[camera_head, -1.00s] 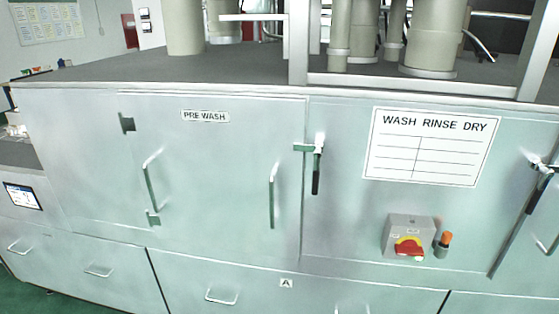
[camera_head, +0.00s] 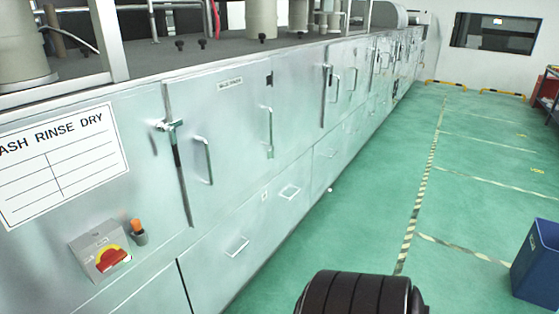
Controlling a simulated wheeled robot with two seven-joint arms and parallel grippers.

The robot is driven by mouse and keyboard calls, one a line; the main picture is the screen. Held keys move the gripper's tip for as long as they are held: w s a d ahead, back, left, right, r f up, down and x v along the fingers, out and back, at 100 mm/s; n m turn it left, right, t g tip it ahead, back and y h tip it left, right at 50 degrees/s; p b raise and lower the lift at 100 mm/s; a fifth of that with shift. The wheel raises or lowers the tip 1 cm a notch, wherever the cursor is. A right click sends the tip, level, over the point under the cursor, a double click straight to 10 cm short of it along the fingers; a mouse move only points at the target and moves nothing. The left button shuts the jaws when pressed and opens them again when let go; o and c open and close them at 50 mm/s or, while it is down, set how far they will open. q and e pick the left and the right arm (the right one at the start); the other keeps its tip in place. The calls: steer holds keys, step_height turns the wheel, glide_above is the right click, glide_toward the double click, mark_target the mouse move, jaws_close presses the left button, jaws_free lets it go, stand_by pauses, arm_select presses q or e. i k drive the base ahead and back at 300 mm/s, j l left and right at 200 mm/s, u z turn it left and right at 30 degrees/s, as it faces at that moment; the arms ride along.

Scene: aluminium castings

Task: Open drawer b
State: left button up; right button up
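A long grey metal machine front (camera_head: 230,170) runs away to the back right. A lower drawer (camera_head: 255,230) with two pull handles, one nearer (camera_head: 237,246) and one farther (camera_head: 290,191), sits under the door beside the wash-rinse-dry panel. It looks shut. A small label (camera_head: 264,196) on its upper edge is too small to read, so I cannot tell whether it is drawer b. Another lower drawer front (camera_head: 140,295) lies to its left, partly cut off. Neither of my grippers is in view.
A control box with a red switch (camera_head: 103,252) and an orange-topped knob (camera_head: 138,232) stick out at the left. A latch (camera_head: 170,126) and door handle (camera_head: 203,160) are above the drawer. Green floor (camera_head: 370,205) is open at right; a blue bin (camera_head: 537,262) stands there.

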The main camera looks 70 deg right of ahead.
mark_target(212, 271)
steer(key=z, duration=2.1)
steer(key=i+l+u, duration=0.35)
steer(key=i, duration=0.45)
steer(key=i+l+u, duration=0.35)
steer(key=i+l, duration=0.3)
steer(key=i+l+u, duration=0.35)
steer(key=i+l, duration=0.35)
steer(key=l, duration=0.15)
